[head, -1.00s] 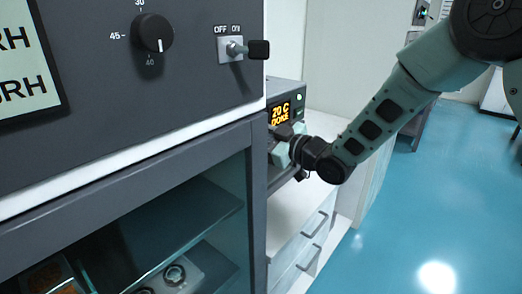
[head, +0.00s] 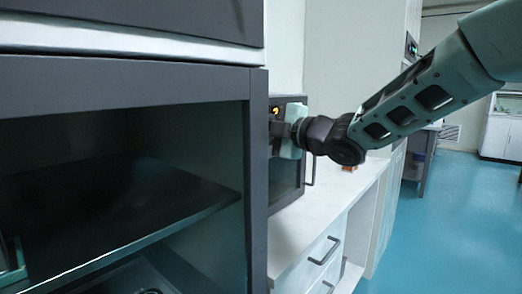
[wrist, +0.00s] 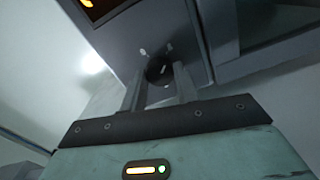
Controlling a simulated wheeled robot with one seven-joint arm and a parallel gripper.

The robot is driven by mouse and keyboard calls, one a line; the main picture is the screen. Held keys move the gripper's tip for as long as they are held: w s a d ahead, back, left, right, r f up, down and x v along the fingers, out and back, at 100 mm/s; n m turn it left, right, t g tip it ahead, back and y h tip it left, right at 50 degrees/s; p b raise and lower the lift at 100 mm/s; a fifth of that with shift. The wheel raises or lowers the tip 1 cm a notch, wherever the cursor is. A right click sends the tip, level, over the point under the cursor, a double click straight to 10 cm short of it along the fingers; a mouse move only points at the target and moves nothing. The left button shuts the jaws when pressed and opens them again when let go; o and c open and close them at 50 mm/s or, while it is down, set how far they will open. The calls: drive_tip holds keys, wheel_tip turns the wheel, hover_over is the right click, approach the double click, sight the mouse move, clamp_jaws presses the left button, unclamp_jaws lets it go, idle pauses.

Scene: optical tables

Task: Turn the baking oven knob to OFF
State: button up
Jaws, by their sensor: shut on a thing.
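The baking oven (head: 288,180) is a dark grey box on the white counter, partly hidden behind the large dark cabinet at left. Its orange display (head: 276,109) is mostly covered by my gripper in the head view, and only its edge shows in the wrist view. The round black knob (wrist: 158,68) sits on the oven's front panel (wrist: 190,40) in the wrist view. My gripper (wrist: 160,76) has its two fingers on either side of the knob and is shut on it. Small pale marks surround the knob; I cannot read them. In the head view my gripper (head: 280,136) is against the oven front.
The large dark cabinet (head: 258,170) stands close on the left, with an open shelf bay. The white counter (head: 330,200) with drawers runs below the oven. A small brown item (head: 348,168) lies farther back on it. Blue floor (head: 440,230) is clear at right.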

drive_tip(key=shift+f+n+b, duration=0.15)
drive_tip(key=shift+n+b, duration=12.05)
drive_tip(key=shift+n, duration=1.4)
drive_tip(key=o, duration=1)
drive_tip(key=shift+c, duration=0.2)
